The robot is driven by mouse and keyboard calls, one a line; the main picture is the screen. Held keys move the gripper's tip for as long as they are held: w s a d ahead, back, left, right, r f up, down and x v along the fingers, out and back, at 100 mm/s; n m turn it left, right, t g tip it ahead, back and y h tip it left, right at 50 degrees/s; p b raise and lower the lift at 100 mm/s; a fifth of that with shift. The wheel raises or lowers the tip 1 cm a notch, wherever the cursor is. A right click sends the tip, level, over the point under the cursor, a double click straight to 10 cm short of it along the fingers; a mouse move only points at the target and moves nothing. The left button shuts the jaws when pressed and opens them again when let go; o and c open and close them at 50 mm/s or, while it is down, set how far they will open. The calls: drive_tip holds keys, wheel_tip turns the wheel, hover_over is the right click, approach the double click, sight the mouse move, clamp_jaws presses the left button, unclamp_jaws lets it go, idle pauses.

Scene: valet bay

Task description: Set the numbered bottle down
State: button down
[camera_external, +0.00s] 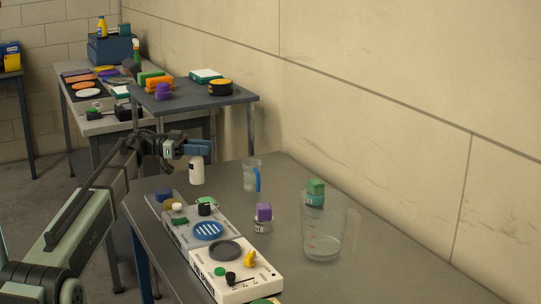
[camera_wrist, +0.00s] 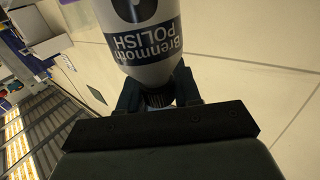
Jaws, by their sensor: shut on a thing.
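A white bottle (camera_external: 197,172) hangs upright below my gripper (camera_external: 196,148), over the far left part of the grey table (camera_external: 345,262). In the wrist view the bottle (camera_wrist: 152,68) is large, with a dark label reading "Brenmoth POLISH"; I see no number on it. My gripper (camera_wrist: 158,96) is shut on its dark ribbed neck there. I cannot tell whether the bottle's base touches the table.
Nearer are a white panel with knobs (camera_external: 240,285), a purple-capped jar (camera_external: 263,218), a green-capped jar (camera_external: 315,193) and a large clear beaker (camera_external: 322,238). The table's right front is clear.

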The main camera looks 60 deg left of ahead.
sight(202, 161)
drive_tip(key=shift+f, duration=2.1)
drive_tip(key=shift+f, duration=0.1)
drive_tip(key=c, duration=0.8)
unclamp_jaws()
drive_tip(key=v, duration=1.2)
